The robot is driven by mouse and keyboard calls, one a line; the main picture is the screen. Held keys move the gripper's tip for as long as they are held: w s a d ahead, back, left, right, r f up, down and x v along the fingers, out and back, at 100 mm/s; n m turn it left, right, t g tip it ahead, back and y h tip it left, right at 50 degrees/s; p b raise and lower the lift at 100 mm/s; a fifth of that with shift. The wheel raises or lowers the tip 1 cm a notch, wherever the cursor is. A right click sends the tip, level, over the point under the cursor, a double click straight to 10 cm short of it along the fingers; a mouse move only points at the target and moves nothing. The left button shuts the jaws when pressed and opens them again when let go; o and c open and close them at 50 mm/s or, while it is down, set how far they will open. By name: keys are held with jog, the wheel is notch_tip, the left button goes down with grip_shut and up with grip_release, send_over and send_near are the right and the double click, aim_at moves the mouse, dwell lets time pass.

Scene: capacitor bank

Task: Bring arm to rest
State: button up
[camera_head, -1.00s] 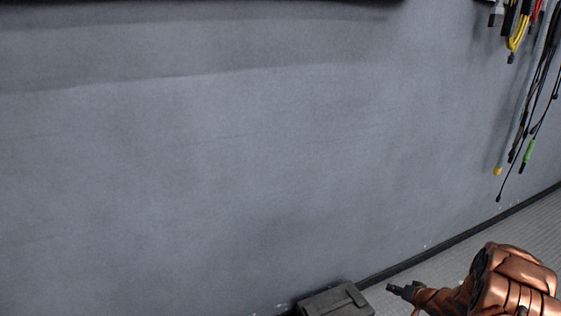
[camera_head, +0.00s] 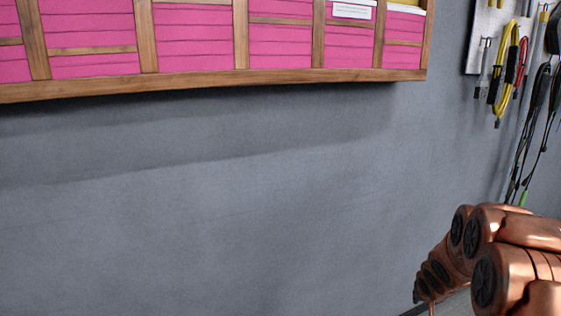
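My copper-coloured arm shows at the lower right of the head view. Its rounded joints with dark caps are folded close together in front of the grey wall (camera_head: 230,215). The arm's end runs down toward the bottom edge of the picture. My gripper cannot be made out in this view, so its fingers and anything in them are hidden.
A wooden shelf (camera_head: 215,82) with pink boxes (camera_head: 195,38) hangs along the top of the wall. Yellow, red and black cables (camera_head: 512,70) hang at the upper right, above my arm. The wall left of the arm is bare.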

jog(key=s+a+r+g+p, duration=0.2)
jog(key=s+a+r+p, duration=0.25)
jog(key=s+r, duration=0.45)
jog(key=s+a+r+g+p, duration=0.2)
jog(key=s+a+r+p, duration=0.25)
jog(key=s+r, duration=0.5)
jog(key=s+a+r+n+g+y+p, duration=0.1)
jog(key=s+a+r+p, duration=0.3)
jog(key=s, duration=0.7)
jog(key=s+a+r+n+g+y+p, duration=0.1)
jog(key=s+a+r+n+g+p, duration=0.1)
jog(key=s+a+r, duration=0.6)
jog(key=s+a+p, duration=0.1)
jog(key=s, duration=0.2)
jog(key=shift+g+y+p, duration=0.35)
jog(key=shift+g+y, duration=0.05)
jog(key=shift+s+a, duration=0.1)
